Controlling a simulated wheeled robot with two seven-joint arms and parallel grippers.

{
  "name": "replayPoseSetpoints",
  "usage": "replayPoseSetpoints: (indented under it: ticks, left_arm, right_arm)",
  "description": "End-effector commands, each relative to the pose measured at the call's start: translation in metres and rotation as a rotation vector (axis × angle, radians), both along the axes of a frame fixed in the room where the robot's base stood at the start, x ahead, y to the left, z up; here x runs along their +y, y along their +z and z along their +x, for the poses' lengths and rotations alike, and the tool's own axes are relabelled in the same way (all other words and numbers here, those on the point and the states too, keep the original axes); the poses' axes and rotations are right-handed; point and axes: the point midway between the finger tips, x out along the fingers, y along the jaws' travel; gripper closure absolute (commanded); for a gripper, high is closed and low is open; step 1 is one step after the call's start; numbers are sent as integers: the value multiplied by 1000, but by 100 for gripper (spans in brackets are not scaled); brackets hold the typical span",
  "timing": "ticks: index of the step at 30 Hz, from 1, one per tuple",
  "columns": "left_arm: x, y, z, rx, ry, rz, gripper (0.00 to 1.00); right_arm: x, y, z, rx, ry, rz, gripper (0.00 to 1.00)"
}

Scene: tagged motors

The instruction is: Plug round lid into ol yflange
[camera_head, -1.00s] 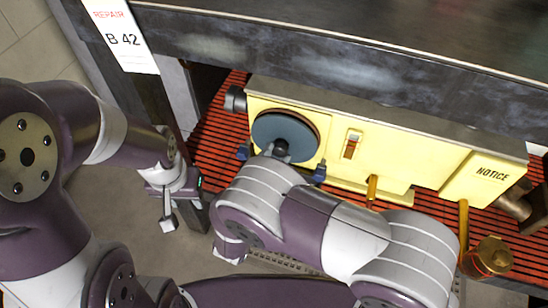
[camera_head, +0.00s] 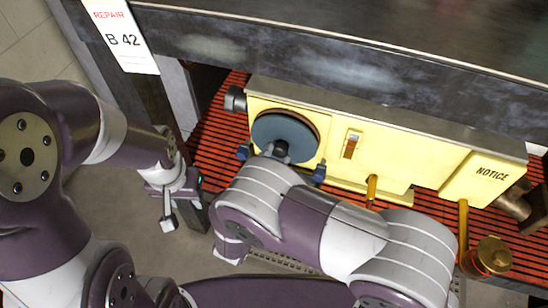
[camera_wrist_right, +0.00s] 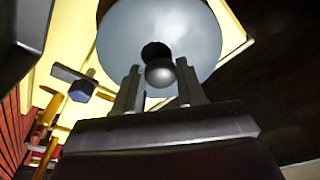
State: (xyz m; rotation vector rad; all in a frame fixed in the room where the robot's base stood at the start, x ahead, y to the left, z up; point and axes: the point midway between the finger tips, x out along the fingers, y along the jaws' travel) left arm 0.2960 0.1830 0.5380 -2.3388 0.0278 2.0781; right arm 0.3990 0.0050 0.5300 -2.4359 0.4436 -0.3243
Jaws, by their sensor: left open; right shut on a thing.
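The round lid (camera_head: 282,128) is a blue-grey disc with a dark knob at its centre. It lies at the left part of the yellow motor's front (camera_head: 335,172). A brownish rim (camera_head: 318,124) shows along its edge; the flange opening is hidden behind it, and I cannot tell whether the lid is seated. In the right wrist view the lid (camera_wrist_right: 190,30) fills the top, and my right gripper (camera_wrist_right: 160,80) is shut on its knob. In the head view my right arm hides most of that gripper. My left gripper (camera_head: 186,210) is open and empty, left of the motor.
Blue clamps (camera_head: 319,172) flank the lid. The motor stands on a red ribbed mat (camera_head: 222,128) under a dark overhanging beam (camera_head: 330,62). Yellow posts (camera_head: 463,225) and a brass cylinder (camera_head: 490,256) stand at the right. A "REPAIR B 42" sign (camera_head: 122,38) hangs at the upper left.

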Motion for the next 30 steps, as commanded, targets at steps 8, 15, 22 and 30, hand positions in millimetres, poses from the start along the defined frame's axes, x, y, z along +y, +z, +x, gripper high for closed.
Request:
replayPoseSetpoints:
  ticks: [8, 15, 22, 30]
  left_arm:
    - [0, 3, 0, 0, 0, 0, 57]
    - [0, 3, 0, 0, 0, 0, 57]
    - [0, 3, 0, 0, 0, 0, 57]
    - [0, 3, 0, 0, 0, 0, 57]
  right_arm:
    - [0, 1, 0, -1, 0, -1, 87]
    - [0, 1, 0, -2, 0, 0, 87]
    - [-1, 1, 3, -2, 0, 0, 87]
    - [-2, 1, 8, -2, -1, 0, 87]
